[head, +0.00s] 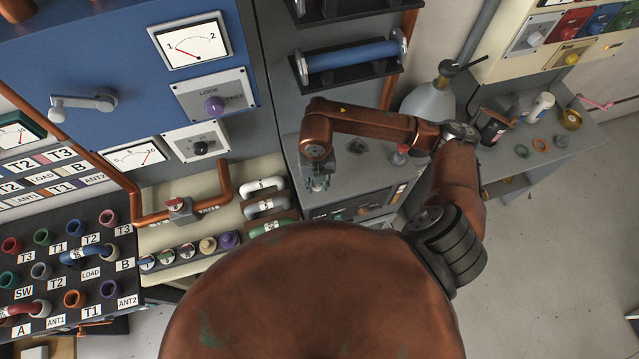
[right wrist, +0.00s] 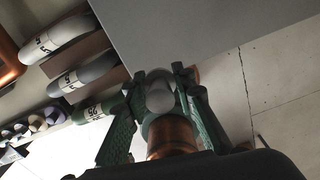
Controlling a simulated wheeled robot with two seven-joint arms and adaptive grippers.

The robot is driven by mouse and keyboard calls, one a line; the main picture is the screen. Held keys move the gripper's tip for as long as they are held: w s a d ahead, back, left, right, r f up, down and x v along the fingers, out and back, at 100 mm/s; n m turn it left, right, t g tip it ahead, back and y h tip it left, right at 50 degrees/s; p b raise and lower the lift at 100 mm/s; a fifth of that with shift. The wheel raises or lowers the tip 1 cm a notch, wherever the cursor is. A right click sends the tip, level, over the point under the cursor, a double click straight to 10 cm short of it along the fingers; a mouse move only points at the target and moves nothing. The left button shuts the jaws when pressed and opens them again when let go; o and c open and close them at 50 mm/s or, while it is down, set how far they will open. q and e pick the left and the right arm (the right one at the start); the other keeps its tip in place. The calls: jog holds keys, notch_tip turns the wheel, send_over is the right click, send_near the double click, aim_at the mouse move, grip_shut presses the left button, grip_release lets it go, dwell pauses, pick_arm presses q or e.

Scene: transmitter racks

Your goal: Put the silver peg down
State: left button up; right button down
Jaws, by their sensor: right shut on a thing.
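My right gripper (head: 318,183) is at the left side of the grey cabinet top (head: 345,185) in the head view, pointing down. In the right wrist view its green fingers (right wrist: 162,100) are shut on the silver peg (right wrist: 160,95), a pale rounded piece between them. The fingers hide part of the peg. I cannot tell whether the peg touches a surface below. In the head view the peg is too small to make out. My left gripper is not in view.
Curved U-links (head: 263,187) lie left of the gripper. A grey bottle (head: 428,101) and a side bench (head: 560,150) with small items stand right.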

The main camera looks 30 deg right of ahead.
aim_at(319, 187)
jog(key=shift+w+d+f, duration=0.35)
jog(key=shift+f, duration=0.25)
jog(key=shift+w+d+f, duration=0.35)
jog(key=shift+f, duration=0.2)
notch_tip(319, 187, down, 3)
jog(key=shift+p, duration=0.9)
jog(key=shift+f, duration=0.15)
jog(key=shift+f, duration=0.15)
jog(key=c, duration=1.6)
grip_release()
